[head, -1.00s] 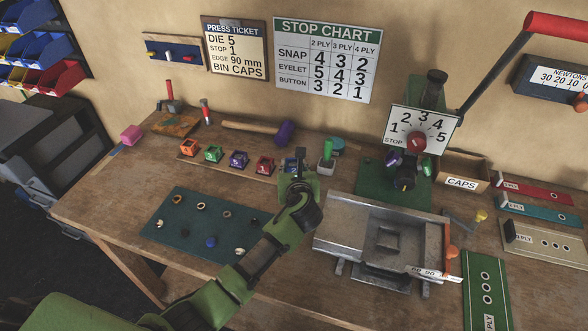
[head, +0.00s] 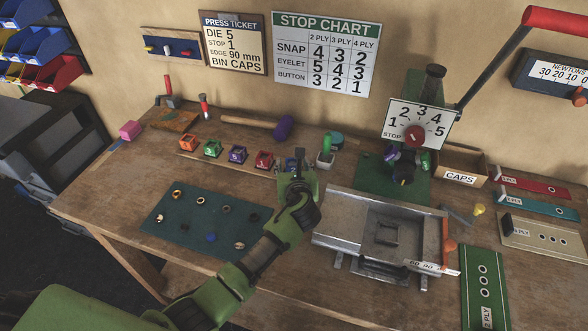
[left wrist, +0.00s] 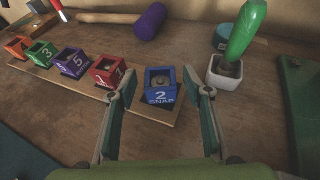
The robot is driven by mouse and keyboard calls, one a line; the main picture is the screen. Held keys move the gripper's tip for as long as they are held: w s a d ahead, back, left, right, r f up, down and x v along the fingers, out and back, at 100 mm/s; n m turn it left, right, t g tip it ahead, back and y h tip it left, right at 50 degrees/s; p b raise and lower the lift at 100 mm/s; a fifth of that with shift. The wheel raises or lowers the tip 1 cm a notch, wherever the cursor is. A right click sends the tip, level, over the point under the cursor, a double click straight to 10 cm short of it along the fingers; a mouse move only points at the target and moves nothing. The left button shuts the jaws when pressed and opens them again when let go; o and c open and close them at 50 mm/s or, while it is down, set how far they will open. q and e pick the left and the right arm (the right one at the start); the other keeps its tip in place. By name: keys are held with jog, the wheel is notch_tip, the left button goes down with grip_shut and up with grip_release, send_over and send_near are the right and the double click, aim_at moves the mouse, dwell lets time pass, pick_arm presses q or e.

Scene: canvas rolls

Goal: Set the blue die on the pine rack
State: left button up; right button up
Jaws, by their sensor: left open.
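The blue die (left wrist: 160,88), marked "2 SNAP", stands upright on the right end of the pine rack (left wrist: 166,115) in the left wrist view. My left gripper (left wrist: 165,95) is open, with one finger on each side of the die and a visible gap to it. In the head view my left gripper (head: 296,165) is over the rack's right end and mostly hides the blue die. My right gripper is not in view.
The red die (left wrist: 109,71), purple die (left wrist: 74,66), green die (left wrist: 41,53) and orange die (left wrist: 18,47) stand along the rack to the left. A white cup with a green-handled tool (left wrist: 246,30) is close on the right. The press (head: 405,160) stands further right.

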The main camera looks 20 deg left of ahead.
pick_arm(q)
jog(key=v, duration=1)
jog(key=shift+s+d+r+b, duration=0.15)
jog(key=shift+s+r+b, duration=0.05)
jog(key=shift+s+b, duration=0.15)
jog(key=shift+s+d+r, duration=0.2)
jog(key=shift+s+r, duration=0.05)
jog(key=shift+s, duration=0.3)
